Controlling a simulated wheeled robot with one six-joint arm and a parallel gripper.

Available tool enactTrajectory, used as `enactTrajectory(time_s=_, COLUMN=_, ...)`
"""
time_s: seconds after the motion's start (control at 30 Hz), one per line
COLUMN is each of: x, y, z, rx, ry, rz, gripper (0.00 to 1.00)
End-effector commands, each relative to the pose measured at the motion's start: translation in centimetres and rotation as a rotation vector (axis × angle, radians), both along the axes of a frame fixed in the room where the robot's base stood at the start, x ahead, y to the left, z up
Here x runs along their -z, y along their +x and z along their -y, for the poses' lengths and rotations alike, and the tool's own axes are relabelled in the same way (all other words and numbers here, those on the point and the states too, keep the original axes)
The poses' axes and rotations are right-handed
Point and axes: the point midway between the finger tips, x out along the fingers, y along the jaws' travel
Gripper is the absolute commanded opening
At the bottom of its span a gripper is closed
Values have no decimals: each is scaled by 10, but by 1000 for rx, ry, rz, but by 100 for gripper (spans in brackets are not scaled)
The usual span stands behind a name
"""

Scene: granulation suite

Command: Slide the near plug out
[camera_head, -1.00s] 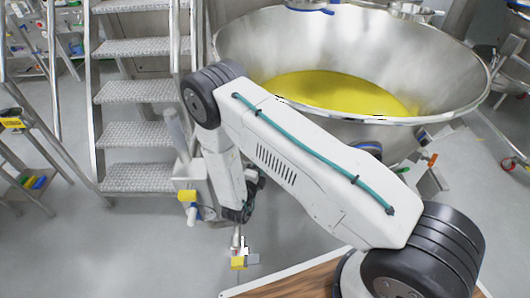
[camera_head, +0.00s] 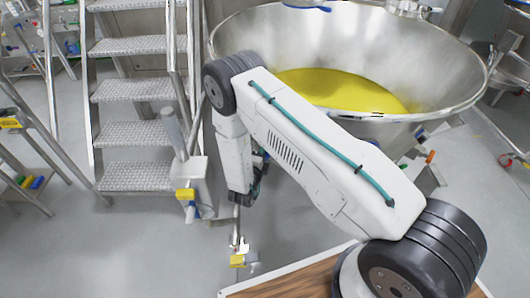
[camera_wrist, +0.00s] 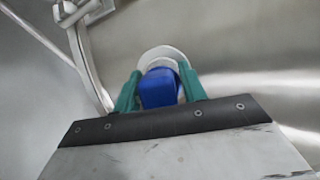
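A blue plug (camera_wrist: 158,88) shows in the wrist view, with a pale round collar (camera_wrist: 163,53) behind and around it. My gripper (camera_wrist: 160,82) has its two green fingers on either side of the plug. A thin pale strip shows between the plug and the right finger, so the fingers look apart from it on that side. Contact on the left side is unclear. In the head view my arm covers the plug, and my fingers are not visible there.
A large steel bowl (camera_head: 452,95) with yellow contents (camera_head: 335,92) stands behind my arm. Metal steps (camera_head: 135,134) rise at the left, beside a pale post unit (camera_head: 193,171) with a yellow part. A wooden-topped surface (camera_head: 290,284) lies at the front.

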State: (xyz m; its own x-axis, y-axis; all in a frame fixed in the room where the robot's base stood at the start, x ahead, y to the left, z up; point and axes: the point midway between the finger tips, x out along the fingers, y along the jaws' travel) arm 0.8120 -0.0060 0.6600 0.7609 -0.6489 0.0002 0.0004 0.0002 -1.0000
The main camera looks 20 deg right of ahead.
Motion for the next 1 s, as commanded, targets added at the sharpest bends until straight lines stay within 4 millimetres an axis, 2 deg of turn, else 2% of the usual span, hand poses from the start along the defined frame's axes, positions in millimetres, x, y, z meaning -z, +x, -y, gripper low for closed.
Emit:
enactTrajectory(time_s=0.1, x=0, y=-5, z=-8, rx=0, ry=0, rz=-1, gripper=0)
enactTrajectory(time_s=0.3, x=1, y=-6, z=-10, rx=-2, ry=0, rz=-3, gripper=0)
enactTrajectory(time_s=0.33, x=1, y=-6, z=-10, rx=-3, ry=0, rz=-3, gripper=47)
enactTrajectory(time_s=0.37, x=1, y=-6, z=-11, rx=-4, ry=0, rz=-3, gripper=51)
enactTrajectory(time_s=0.6, x=1, y=-6, z=-8, rx=0, ry=0, rz=-1, gripper=51)
enactTrajectory(time_s=0.73, x=1, y=-10, z=-13, rx=-2, ry=-1, rz=-2, gripper=51)
enactTrajectory(time_s=1.0, x=1, y=-44, z=-43, rx=-5, ry=-2, rz=-3, gripper=51)
